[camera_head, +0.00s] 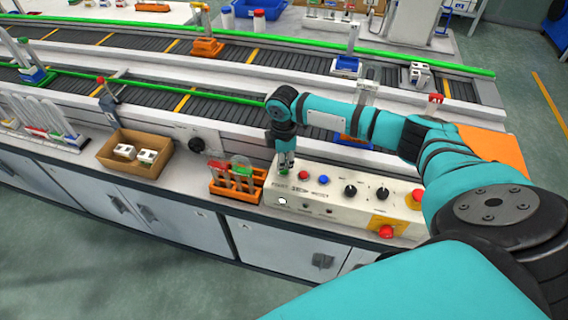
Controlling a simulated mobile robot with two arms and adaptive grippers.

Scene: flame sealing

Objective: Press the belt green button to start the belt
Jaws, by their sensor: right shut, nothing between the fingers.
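A white control box (337,207) sits on the counter in front of the conveyor belt (240,107). Its top carries a red button (303,175), a blue button (323,179), black knobs and a larger red button (386,231) on a yellow plate. A bit of green (283,171) shows at the tip of my right gripper (286,165), at the box's left end. The gripper points down, shut and empty. Whether it touches the green button cannot be told. My left gripper is not in view.
An orange rack (233,190) with tubes stands just left of the box. A cardboard box (137,153) with white parts is further left. Orange and blue carriers stand on the belts. Green rails run along the belt edges.

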